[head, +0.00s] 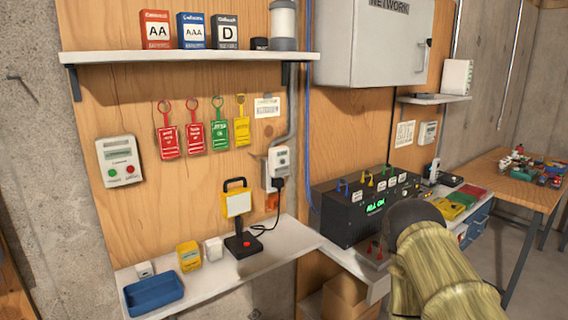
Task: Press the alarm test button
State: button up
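A white wall box (120,160) hangs on the wooden panel at the left. It has small displays at the top and a red button (130,169) and a green button (114,173) near its bottom. The small labels are too blurred to read, so I cannot tell whether either is the alarm test button. My gripper is not in view. A thick olive-patterned part with a dark rounded end, likely my arm, shows at the lower right, well apart from the white box.
A lower shelf (220,262) holds a blue tray (154,294), a yellow box (188,256) and a yellow-headed lamp (237,203). Red, green and yellow tags hang above. A black device (345,216) stands mid-right, partly behind the olive part. A wooden table (510,188) is at the right.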

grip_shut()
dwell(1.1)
